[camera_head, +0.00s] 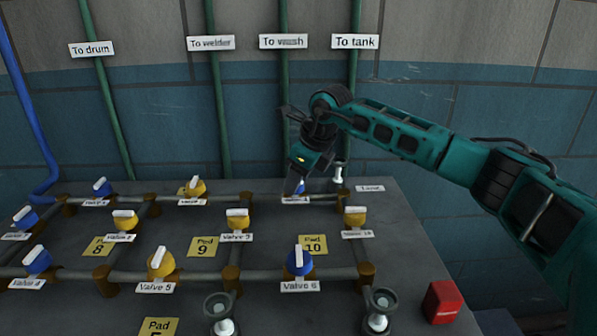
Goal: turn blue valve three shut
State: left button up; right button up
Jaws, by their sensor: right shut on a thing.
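A blue valve (301,188) sits at the back of the pipe board, right of centre, with a small white label below it whose number I cannot read clearly. My right gripper (294,188) comes down over this valve from above and is shut on its handle. The gripper hides most of the handle, so I cannot tell how it is turned. My left gripper is not in view.
Blue valve six (299,260) and yellow valves, such as valve five (161,262), stand nearer on the grey board. More blue valves (37,259) are at the left. A red block (442,302) lies at front right. Green pipes (285,120) climb the back wall.

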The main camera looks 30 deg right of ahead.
jog(key=m+h, duration=0.1)
jog(key=m, duration=0.3)
jog(key=shift+a+r+m+h, duration=0.1)
jog(key=shift+a+m+h, duration=0.05)
jog(key=shift+m+h, duration=0.2)
jog(key=shift+w+a+m+h, duration=0.1)
jog(key=shift+m+h, duration=0.45)
jog(key=shift+m, duration=0.75)
jog(key=shift+a+m+h, duration=0.1)
jog(key=shift+m+h, duration=0.4)
jog(key=shift+m, duration=0.75)
jog(key=o, duration=1)
jog(key=shift+o, duration=0.2)
jog(key=v, duration=1.2)
jog(key=shift+r+p, duration=0.4)
jog(key=shift+p, duration=0.05)
jog(key=shift+s+f, duration=0.1)
jog(key=shift+s, duration=0.1)
